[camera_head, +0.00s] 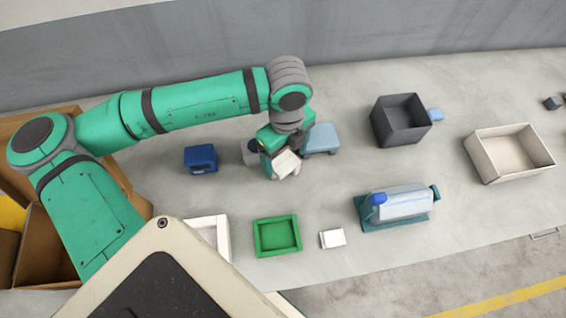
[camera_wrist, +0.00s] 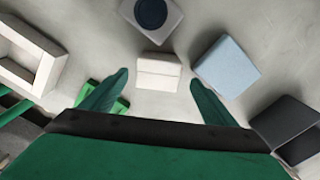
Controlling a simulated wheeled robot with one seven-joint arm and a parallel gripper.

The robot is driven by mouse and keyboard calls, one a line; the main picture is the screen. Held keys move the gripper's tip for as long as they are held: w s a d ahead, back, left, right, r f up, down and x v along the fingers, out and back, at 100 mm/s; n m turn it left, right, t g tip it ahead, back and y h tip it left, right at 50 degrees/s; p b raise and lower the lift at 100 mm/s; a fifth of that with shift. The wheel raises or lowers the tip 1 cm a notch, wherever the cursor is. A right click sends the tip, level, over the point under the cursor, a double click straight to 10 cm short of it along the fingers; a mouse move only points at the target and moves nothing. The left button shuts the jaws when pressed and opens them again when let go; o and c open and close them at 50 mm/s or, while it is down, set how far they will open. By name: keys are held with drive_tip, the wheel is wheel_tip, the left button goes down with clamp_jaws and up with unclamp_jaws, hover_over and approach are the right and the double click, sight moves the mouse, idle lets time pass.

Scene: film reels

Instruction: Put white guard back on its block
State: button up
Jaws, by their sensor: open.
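My gripper (camera_wrist: 158,78) is open. In the wrist view a small white piece (camera_wrist: 158,72) with a line across it shows in the gap between my fingertips. Clear floor shows on both sides of it, so neither finger touches it; I cannot tell its depth. In the head view my gripper (camera_head: 283,172) hangs over the middle of the table, and a white patch shows there, partly hidden by the hand. A grey block (camera_wrist: 172,22) with a dark round top stands just beyond the white piece. I cannot tell for certain which white piece is the guard.
A light blue block (camera_head: 322,138) and a dark box (camera_head: 402,137) stand right of my gripper. A blue block (camera_head: 200,158) is left. A green tray (camera_head: 277,251), small white block (camera_head: 332,238) and teal fixture (camera_head: 398,203) are nearer. A cream bin (camera_head: 487,165) is far right.

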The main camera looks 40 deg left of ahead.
sight(284, 163)
drive_tip(key=f, duration=0.4)
drive_tip(key=shift+s+a, duration=0.1)
drive_tip(key=shift+s, duration=0.1)
drive_tip(key=shift+f, duration=0.65)
drive_tip(key=shift+w, duration=0.15)
drive_tip(key=c, duration=1.2)
drive_tip(key=shift+a, duration=0.1)
wheel_tip(284, 163, up, 10)
drive_tip(key=shift+r, duration=0.1)
